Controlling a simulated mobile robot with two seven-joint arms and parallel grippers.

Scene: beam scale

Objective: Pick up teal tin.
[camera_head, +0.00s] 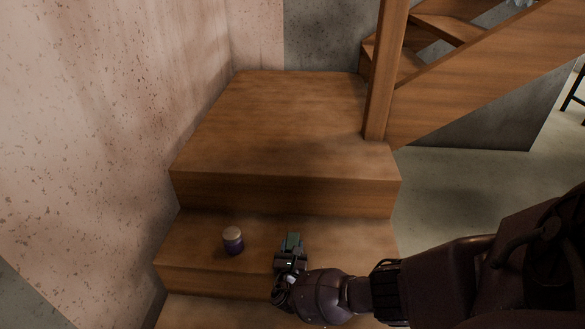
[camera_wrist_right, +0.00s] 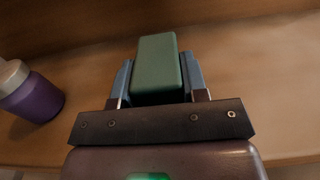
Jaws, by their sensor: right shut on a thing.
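The teal tin (camera_head: 292,241) is a small green-teal block on the lower wooden step. It also shows in the right wrist view (camera_wrist_right: 159,68), between the two blue fingers. My right gripper (camera_head: 291,247) is shut on the tin, with a finger on each side of it. I cannot tell whether the tin touches the step or is just above it. My left gripper is not in view.
A purple jar with a pale lid (camera_head: 233,241) stands on the same step (camera_head: 190,240), left of the tin. A higher wooden landing (camera_head: 285,120) rises behind. A speckled wall (camera_head: 110,130) borders the left side; a wooden post (camera_head: 381,90) stands at the right.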

